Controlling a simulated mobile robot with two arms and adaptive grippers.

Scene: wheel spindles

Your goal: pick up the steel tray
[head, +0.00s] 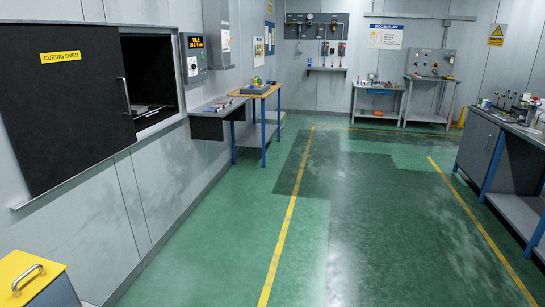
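The curing oven (62,115) is on the left wall, with its dark door slid partly to the left. Through the opening I see a dark chamber (152,72). A flat, light grey thing (144,110) lies low inside it, partly hidden by the door; it may be the steel tray, but it is too small and covered to tell. Neither of my grippers shows in the head view.
A yellow-topped box (32,280) with a metal handle stands at the lower left. A grey shelf (219,108) and a wooden-topped bench (257,91) stand along the left wall. A workbench (512,125) is at the right. The green floor between is clear.

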